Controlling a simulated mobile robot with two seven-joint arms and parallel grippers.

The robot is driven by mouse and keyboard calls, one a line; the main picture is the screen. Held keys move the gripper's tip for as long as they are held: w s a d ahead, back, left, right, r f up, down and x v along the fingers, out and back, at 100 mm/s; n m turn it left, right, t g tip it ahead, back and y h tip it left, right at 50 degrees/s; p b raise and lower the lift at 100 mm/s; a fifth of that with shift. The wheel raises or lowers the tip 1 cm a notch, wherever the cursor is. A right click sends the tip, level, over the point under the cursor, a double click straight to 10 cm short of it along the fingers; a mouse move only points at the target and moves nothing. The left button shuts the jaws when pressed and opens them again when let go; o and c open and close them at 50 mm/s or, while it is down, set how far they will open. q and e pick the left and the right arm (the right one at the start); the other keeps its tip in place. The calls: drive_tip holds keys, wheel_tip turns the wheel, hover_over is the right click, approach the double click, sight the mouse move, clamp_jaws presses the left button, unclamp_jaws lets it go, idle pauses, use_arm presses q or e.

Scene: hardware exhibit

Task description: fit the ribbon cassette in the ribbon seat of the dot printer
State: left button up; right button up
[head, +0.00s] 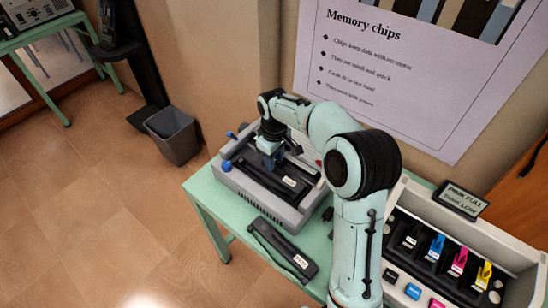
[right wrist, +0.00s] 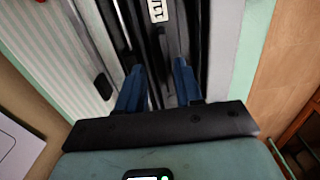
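The dot printer (head: 262,210) is a grey, low machine on the green table, with a blue knob at its left. A long black cassette with a white label (head: 289,182) lies in its dark top recess. A second black, labelled cassette-like piece (head: 283,250) lies on the table in front of the printer. My right gripper (head: 268,158) reaches down at the recess. In the right wrist view its blue fingers (right wrist: 160,68) stand apart on either side of a black, labelled part (right wrist: 158,12); whether they press on it is unclear. My left gripper is out of view.
A pale ink unit (head: 440,245) with colored cartridges and a small sign (head: 461,199) stands right of my arm. The wall with a poster (head: 400,70) is close behind the printer. A grey bin (head: 173,134) stands on the floor at left.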

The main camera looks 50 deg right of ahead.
drive_tip(key=shift+r, duration=0.1)
drive_tip(key=shift+r, duration=0.4)
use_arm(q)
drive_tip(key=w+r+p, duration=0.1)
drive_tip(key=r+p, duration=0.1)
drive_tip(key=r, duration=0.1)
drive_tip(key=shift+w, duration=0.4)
use_arm(e)
wheel_tip(320, 180, up, 12)
